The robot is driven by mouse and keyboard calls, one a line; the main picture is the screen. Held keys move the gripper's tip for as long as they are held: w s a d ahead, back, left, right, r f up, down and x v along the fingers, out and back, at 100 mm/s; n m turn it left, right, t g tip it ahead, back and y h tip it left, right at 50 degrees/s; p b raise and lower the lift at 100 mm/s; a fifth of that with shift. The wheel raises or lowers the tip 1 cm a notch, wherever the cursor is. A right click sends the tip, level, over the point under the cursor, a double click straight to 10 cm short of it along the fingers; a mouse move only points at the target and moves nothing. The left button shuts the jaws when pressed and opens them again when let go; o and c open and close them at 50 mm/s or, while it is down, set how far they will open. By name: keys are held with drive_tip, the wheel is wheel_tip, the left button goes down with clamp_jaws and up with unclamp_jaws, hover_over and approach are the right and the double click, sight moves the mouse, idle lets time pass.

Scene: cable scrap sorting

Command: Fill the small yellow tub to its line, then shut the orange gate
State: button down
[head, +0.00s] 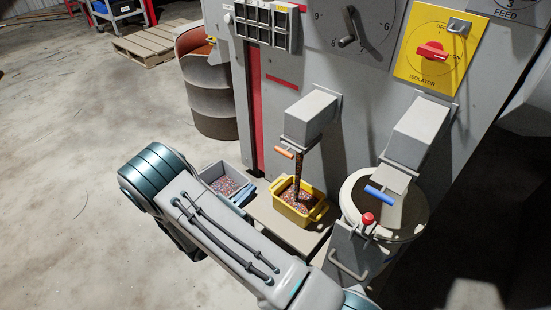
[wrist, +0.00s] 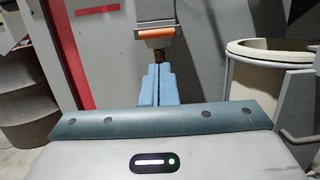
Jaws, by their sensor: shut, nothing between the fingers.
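The small yellow tub (head: 282,208) stands on a ledge under the left chute, with multicoloured granules inside. Its fill line cannot be made out. A dark stream of granules (head: 297,178) falls from the chute into the tub, so the orange gate is open. The gate's orange handle (head: 285,153) sits at the chute's mouth; it also shows in the wrist view (wrist: 161,33), above my fingers. My gripper (wrist: 158,72) is shut and empty, its pale blue fingers below the handle and apart from it. The wrist view hides the tub.
A grey bin (head: 206,174) with granules stands left of the tub. To the right, a second chute with a blue handle (head: 379,195) hangs over a round drum (head: 350,205). A red knob (head: 368,218) stands at the drum's front. The machine's panel rises behind.

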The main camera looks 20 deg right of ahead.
drive_tip(key=b, duration=0.2)
approach(287, 150)
drive_tip(key=f+x, duration=0.1)
drive_tip(key=x, duration=0.4)
drive_tip(key=shift+a+r, duration=0.15)
drive_tip(key=shift+r, duration=0.25)
